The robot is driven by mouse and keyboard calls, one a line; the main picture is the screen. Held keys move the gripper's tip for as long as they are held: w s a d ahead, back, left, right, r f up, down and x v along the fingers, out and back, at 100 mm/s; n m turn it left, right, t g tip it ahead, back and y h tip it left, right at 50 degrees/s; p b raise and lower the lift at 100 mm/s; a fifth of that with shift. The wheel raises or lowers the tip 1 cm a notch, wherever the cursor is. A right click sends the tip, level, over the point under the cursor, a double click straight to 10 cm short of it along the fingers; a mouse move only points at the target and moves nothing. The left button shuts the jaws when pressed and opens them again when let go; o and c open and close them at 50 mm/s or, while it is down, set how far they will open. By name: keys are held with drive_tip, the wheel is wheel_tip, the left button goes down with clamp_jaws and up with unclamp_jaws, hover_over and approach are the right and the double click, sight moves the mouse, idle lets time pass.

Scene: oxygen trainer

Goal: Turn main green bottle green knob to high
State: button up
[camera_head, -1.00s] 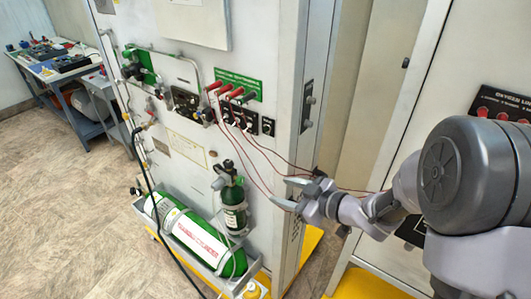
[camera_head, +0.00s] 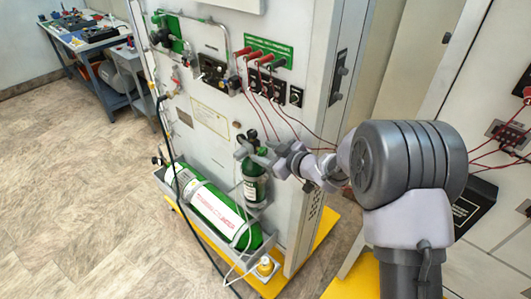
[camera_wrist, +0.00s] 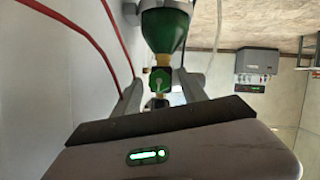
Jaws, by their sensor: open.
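A small green bottle (camera_head: 254,186) with a pale label stands upright against the panel. A long green bottle (camera_head: 207,213) with a white label lies in the tray beside it. My gripper (camera_head: 262,153) is at the top of the upright bottle. In the wrist view, that bottle (camera_wrist: 165,28) appears upside down, with a green knob (camera_wrist: 160,82) on its brass neck. My open gripper (camera_wrist: 163,90) has one finger on each side of the knob. I cannot tell whether the fingers touch it. In the head view the gripper partly hides the bottle's valve.
The white panel (camera_head: 212,123) stands close behind the bottle. Red cables (camera_head: 289,118) hang from plugs above and run near my arm. A grey tray (camera_head: 259,245) holds the bottles, and a black hose (camera_head: 169,150) runs down left. Open floor (camera_head: 90,190) lies to the left.

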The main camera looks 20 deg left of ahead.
clamp_jaws()
